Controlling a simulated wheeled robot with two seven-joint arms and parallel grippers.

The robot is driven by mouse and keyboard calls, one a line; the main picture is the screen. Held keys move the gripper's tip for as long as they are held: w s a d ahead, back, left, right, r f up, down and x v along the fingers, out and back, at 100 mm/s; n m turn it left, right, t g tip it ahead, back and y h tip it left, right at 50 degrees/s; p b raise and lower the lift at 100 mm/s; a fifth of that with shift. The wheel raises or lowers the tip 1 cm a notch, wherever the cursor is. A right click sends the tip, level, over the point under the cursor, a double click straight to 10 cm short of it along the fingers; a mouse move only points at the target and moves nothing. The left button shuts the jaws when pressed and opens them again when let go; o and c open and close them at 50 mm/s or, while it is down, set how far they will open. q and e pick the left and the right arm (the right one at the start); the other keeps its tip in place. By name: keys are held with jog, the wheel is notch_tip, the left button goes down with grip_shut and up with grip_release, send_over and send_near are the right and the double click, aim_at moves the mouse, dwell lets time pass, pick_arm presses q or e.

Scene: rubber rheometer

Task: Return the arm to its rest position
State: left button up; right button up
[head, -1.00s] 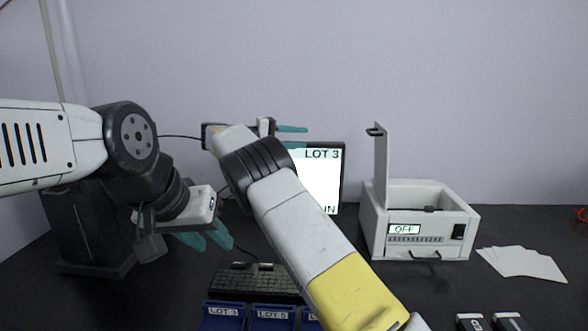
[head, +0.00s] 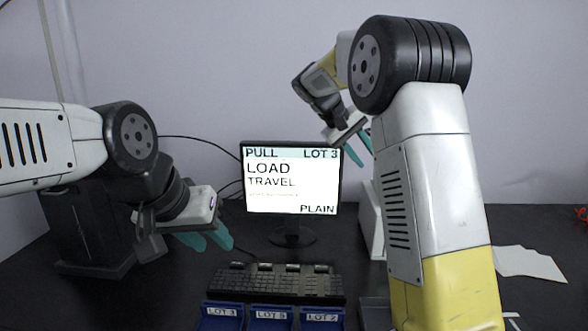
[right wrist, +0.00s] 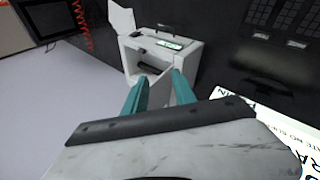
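My right arm crosses the right half of the head view, raised and bent. Its gripper (head: 357,148) hangs in the air just right of the monitor's top edge, teal fingers pointing down. In the right wrist view the two fingers (right wrist: 160,76) are apart with nothing between them. My left gripper (head: 206,240) is low at the left, above the dark table, with its teal fingers apart and empty. The left arm is bent at the left edge.
The monitor (head: 292,180) reads PULL, LOT 3, LOAD TRAVEL, PLAIN. A black rack (head: 282,282) and blue labelled bins (head: 270,318) stand in front. The white machine (head: 370,225) is mostly hidden behind my right arm; it shows in the right wrist view (right wrist: 185,55). White sheets (head: 528,262) lie right.

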jog(key=s+a+f+m+t+y, duration=0.1)
jog(key=s+y, duration=0.4)
jog(key=s, duration=1.1)
jog(key=s+a+f+m+t+y, duration=0.1)
jog(key=s+a+f+t+y, duration=0.1)
jog(key=s, duration=1.4)
jog(key=a+f+y, duration=0.1)
jog(key=f+y, duration=0.1)
jog(key=shift+a+m+t+y, duration=0.3)
jog(key=shift+a+y, duration=0.05)
jog(key=shift+y, duration=0.05)
jog(key=shift+s, duration=0.1)
